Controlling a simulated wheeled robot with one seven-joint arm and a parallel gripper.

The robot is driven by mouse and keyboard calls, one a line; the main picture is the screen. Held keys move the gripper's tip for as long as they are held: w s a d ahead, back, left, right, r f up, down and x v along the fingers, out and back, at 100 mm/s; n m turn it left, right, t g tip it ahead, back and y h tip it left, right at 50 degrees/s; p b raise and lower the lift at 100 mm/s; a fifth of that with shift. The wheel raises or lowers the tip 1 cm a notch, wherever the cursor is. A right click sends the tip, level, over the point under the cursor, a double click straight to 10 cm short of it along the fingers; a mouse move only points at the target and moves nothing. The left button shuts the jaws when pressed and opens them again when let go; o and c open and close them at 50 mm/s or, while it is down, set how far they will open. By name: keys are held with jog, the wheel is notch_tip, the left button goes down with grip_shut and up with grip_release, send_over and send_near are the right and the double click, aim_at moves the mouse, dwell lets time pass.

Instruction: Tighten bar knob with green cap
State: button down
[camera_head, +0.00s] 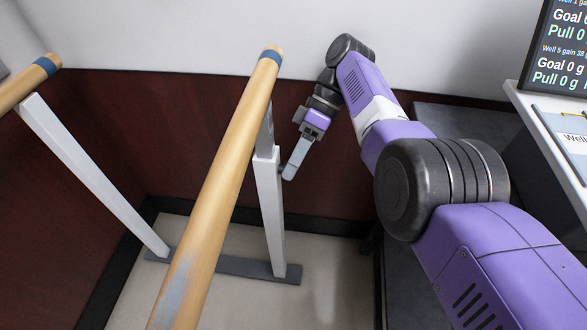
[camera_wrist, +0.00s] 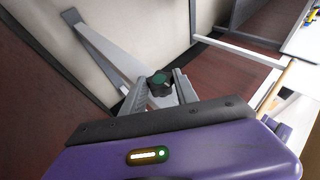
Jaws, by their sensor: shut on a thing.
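The bar knob (camera_wrist: 159,84) is black with a green cap and shows in the wrist view between the two fingers of my gripper (camera_wrist: 160,92). My gripper is shut on it. In the head view my gripper (camera_head: 288,172) points down at the right side of the white upright post (camera_head: 268,200) that holds up the near wooden bar (camera_head: 225,170). The knob is mostly hidden by the fingers in the head view.
A second wooden bar (camera_head: 25,85) with a white post (camera_head: 90,175) stands at the left. A grey base plate (camera_head: 230,268) joins the posts on the floor. A dark wall panel is close behind. A white desk (camera_head: 550,140) and a screen (camera_head: 562,50) are at the right.

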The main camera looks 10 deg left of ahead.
jog(key=shift+s+a+f, duration=0.1)
jog(key=shift+s+f, duration=0.05)
jog(key=c, duration=0.9)
grip_release()
jog(key=shift+c, duration=0.2)
jog(key=shift+r, duration=0.2)
